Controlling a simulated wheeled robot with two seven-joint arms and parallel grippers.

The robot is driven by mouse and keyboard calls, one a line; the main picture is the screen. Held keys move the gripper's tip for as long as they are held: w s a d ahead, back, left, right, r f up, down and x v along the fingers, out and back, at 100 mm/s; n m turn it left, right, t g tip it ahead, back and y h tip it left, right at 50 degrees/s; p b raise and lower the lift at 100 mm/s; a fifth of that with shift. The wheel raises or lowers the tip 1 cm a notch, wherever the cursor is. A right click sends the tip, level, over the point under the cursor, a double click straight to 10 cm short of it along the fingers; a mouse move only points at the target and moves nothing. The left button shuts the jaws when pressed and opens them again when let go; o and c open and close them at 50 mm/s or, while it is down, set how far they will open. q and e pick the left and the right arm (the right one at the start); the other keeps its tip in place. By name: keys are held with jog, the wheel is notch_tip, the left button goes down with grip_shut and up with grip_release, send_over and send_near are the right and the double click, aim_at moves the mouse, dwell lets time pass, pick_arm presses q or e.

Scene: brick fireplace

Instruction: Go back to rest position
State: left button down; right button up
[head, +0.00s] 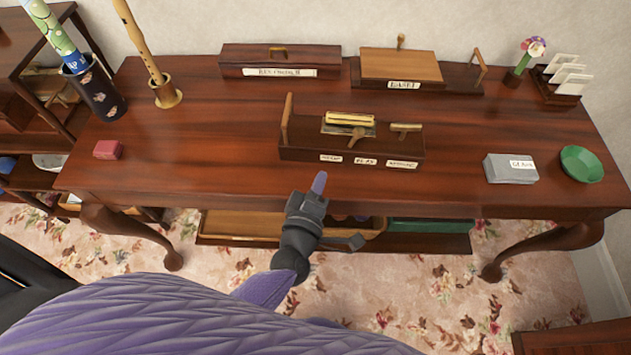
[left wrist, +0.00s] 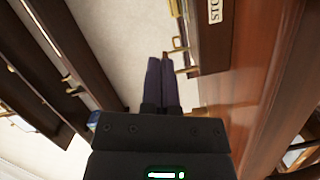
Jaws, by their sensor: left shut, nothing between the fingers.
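My left gripper (head: 319,183) is at the front edge of the wooden table (head: 220,150), in front of the low wooden tray (head: 300,153) with brass pieces. Its purple fingers are together with nothing between them. In the left wrist view the closed fingers (left wrist: 162,75) point up the picture, with brown wooden furniture and a pale wall around them. The gripper appears apart from the tray. My right gripper is in neither view.
On the table are a red block (head: 108,150), a grey box (head: 511,168), a green bowl (head: 581,163), a wooden flute (head: 140,40) in a holder and a dark cylinder (head: 98,92). A long box (head: 240,57) stands at the back. The left front tabletop is mostly clear.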

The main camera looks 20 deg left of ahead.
pick_arm(q)
jog(key=shift+s+d, duration=0.1)
jog(key=shift+s, duration=0.4)
